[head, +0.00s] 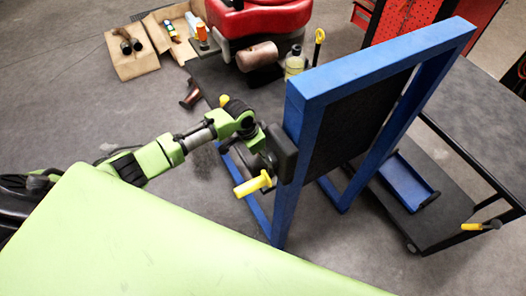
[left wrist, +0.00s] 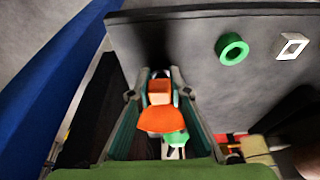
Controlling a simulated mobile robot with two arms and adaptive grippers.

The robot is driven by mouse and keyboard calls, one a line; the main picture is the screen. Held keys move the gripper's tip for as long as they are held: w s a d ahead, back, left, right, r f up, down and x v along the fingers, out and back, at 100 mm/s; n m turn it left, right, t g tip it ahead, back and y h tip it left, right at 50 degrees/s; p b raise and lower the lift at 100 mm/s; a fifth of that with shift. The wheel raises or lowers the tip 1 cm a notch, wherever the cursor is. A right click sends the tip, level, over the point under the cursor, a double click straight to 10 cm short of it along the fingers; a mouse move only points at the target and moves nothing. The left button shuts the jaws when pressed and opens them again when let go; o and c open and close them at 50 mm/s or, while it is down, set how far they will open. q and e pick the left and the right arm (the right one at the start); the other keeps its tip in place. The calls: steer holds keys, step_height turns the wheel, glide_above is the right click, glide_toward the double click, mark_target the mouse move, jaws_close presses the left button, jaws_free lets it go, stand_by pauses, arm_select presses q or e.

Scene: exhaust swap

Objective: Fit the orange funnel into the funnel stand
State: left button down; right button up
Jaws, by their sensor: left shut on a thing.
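The orange funnel (left wrist: 162,119) shows in the left wrist view between the two fingers of my left gripper (left wrist: 160,92), which is shut on it. A lighter orange block-like part (left wrist: 159,92) shows just beyond the wide orange part. In the head view my left arm reaches in from the left to the left upright of a blue frame (head: 285,190); its fingertips and the funnel are hidden there. I cannot pick out the funnel stand with certainty. My right gripper is in neither view.
A dark panel (left wrist: 190,45) in the left wrist view carries a green ring (left wrist: 232,49) and a white square ring (left wrist: 291,46). In the head view, a dark table (head: 480,130) stands right of the frame, and a cardboard box (head: 133,53) lies at the back left.

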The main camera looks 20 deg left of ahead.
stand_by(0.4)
arm_select(q)
steer(key=shift+p, duration=0.8)
stand_by(0.7)
steer(key=shift+f+b, duration=0.35)
steer(key=shift+f, duration=0.15)
stand_by(0.4)
steer(key=shift+f+b, duration=0.8)
steer(key=shift+f, duration=0.55)
steer(key=c, duration=1.8)
jaws_free()
steer(key=shift+r, duration=0.1)
steer(key=v, duration=1.2)
